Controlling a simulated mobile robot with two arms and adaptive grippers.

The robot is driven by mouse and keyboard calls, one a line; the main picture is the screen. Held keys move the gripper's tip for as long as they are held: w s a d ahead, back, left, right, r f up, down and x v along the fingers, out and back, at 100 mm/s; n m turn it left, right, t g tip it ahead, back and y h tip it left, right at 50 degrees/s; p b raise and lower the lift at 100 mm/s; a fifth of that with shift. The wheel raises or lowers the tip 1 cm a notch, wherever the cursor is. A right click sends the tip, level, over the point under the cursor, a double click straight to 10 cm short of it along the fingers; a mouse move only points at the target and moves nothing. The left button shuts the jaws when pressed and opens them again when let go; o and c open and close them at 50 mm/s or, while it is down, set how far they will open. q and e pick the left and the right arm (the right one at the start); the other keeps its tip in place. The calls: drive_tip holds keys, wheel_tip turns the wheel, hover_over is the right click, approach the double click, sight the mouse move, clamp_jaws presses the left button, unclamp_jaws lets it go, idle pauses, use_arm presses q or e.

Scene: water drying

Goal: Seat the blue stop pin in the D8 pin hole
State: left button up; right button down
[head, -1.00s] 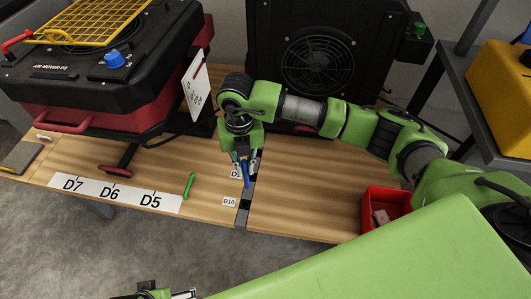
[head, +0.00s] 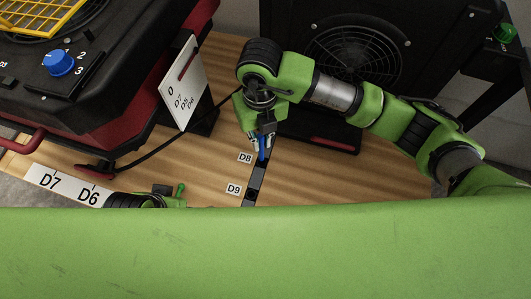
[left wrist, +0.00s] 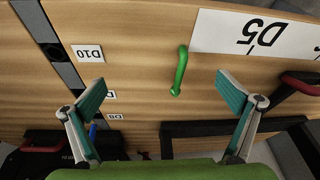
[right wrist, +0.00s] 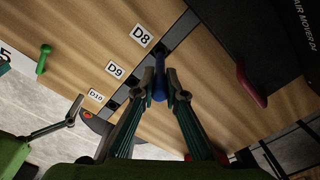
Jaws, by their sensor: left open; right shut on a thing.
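The blue stop pin (head: 263,157) is held by my right gripper (head: 262,146) over the dark rail, beside the D8 label (head: 245,157). In the right wrist view the pin (right wrist: 159,80) sits between the closed fingertips, its far end at the rail near the D8 label (right wrist: 142,36).
The dark rail (head: 252,183) has further holes by the D9 label (head: 234,189) and the D10 label (left wrist: 88,53). A black fan unit stands behind my right arm. A red-and-black air mover with a blue knob (head: 58,63) is at left. A black cable crosses the wooden table.

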sight(262, 154)
use_arm(q)
drive_tip(key=shift+f+b, duration=0.6)
drive_tip(key=shift+f, duration=0.15)
use_arm(e)
wheel_tip(262, 154, down, 6)
drive_tip(key=shift+r, duration=0.1)
use_arm(q)
drive_tip(key=shift+w+d+r+t, duration=0.2)
drive_tip(key=shift+w+t, duration=0.1)
drive_tip(key=shift+w, duration=0.35)
drive_tip(key=shift+w+d+r+t, duration=0.15)
drive_tip(key=shift+w+t, duration=0.15)
drive_tip(key=shift+w, duration=0.3)
use_arm(e)
drive_tip(key=shift+f, duration=0.85)
use_arm(q)
drive_tip(key=shift+w, duration=0.2)
use_arm(e)
drive_tip(key=shift+f, duration=0.1)
use_arm(q)
drive_tip(key=shift+w+d+r, duration=0.15)
drive_tip(key=shift+w, duration=0.2)
use_arm(e)
drive_tip(key=shift+f, duration=0.1)
